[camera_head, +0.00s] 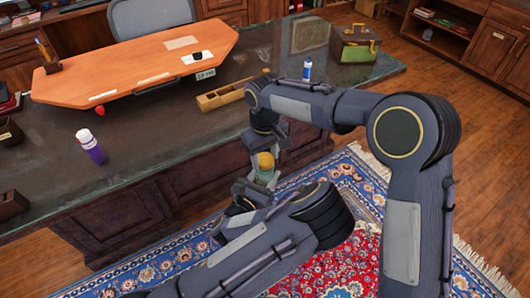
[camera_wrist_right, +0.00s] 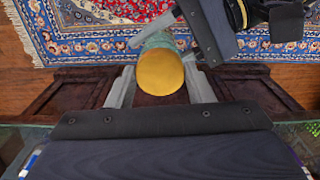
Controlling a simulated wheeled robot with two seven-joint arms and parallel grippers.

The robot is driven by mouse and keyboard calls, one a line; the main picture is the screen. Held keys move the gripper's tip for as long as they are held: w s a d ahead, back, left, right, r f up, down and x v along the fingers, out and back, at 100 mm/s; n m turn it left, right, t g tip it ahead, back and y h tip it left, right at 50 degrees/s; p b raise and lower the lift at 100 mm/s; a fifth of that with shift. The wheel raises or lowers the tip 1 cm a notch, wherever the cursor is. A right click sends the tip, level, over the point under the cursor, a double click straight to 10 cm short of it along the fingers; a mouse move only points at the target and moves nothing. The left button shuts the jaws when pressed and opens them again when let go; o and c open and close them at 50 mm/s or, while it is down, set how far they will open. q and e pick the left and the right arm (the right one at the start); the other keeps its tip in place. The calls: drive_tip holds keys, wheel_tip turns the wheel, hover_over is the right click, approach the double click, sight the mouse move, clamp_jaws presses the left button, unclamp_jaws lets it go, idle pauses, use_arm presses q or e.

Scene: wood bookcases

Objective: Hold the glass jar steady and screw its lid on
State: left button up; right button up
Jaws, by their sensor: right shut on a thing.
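The glass jar (camera_head: 264,177) is pale green and held in the air in front of the desk. The round yellow lid (camera_head: 265,160) is at its top end; in the right wrist view the lid (camera_wrist_right: 160,72) covers most of the jar (camera_wrist_right: 158,41). I cannot tell whether the threads are engaged. My right gripper (camera_head: 261,155) comes from above and is shut on the lid, one finger on each side. My left gripper (camera_head: 258,184) is below, with its fingers around the jar; they also show beyond the lid in the right wrist view (camera_wrist_right: 172,42).
A dark stone-topped desk (camera_head: 150,130) stands behind my grippers, close to them. On it are a purple bottle (camera_head: 91,147), a wooden tray (camera_head: 222,96), a small blue-white bottle (camera_head: 307,69) and a box (camera_head: 355,45). A patterned rug (camera_head: 345,200) lies below.

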drive_tip(key=shift+f, duration=0.55)
idle(0.4)
